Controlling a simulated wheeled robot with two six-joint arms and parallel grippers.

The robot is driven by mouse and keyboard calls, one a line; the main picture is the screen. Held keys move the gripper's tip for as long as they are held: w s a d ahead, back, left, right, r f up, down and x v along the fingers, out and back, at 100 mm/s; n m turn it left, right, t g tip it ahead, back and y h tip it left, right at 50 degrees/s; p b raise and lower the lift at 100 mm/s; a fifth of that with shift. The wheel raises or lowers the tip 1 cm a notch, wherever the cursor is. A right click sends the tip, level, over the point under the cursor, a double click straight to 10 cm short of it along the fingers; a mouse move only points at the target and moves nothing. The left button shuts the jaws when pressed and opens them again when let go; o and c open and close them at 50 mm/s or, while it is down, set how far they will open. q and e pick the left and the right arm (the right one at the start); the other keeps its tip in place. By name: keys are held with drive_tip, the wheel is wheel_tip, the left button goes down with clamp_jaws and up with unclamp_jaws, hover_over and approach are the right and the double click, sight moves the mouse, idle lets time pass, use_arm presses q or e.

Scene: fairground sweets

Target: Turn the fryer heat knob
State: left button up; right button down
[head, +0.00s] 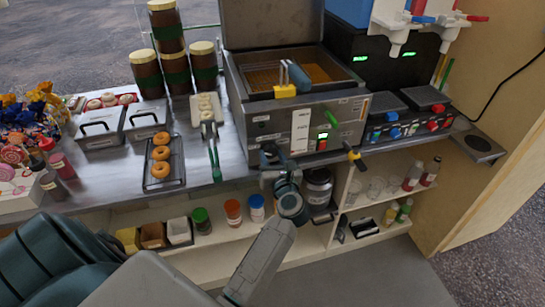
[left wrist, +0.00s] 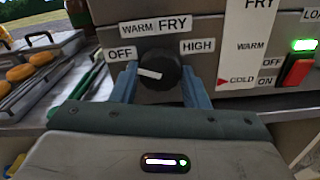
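The fryer heat knob (left wrist: 160,68) is round and black, on the fryer's front panel. Its white pointer mark points left, toward the OFF label (left wrist: 122,53); WARM, FRY and HIGH labels run around it. My left gripper (left wrist: 160,78) has one finger on each side of the knob, both apparently flush against it. In the head view my left gripper (head: 272,160) is at the lower front of the fryer (head: 300,125) and largely hides the knob. My right gripper is not in view.
A white heat gauge (left wrist: 248,45) has its red arrow at COLD. Right of it are a lit green lamp (left wrist: 304,44) and a red switch (left wrist: 298,70). Tongs (head: 214,155) and a doughnut tray (head: 163,182) lie left of the fryer.

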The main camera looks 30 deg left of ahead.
use_arm(q)
drive_tip(key=shift+m+p, duration=0.3)
drive_tip(key=shift+p, duration=0.05)
drive_tip(key=shift+r+m+p, duration=0.15)
drive_tip(key=shift+m+p, duration=0.35)
drive_tip(key=shift+p, duration=0.1)
drive_tip(key=shift+m+p, duration=0.75)
drive_tip(key=shift+m, duration=0.05)
drive_tip(key=shift+m+p, duration=0.8)
drive_tip(key=m+p, duration=0.2)
drive_tip(key=shift+m, duration=0.4)
drive_tip(key=shift+m+p, duration=0.6)
drive_tip(key=shift+p, duration=0.2)
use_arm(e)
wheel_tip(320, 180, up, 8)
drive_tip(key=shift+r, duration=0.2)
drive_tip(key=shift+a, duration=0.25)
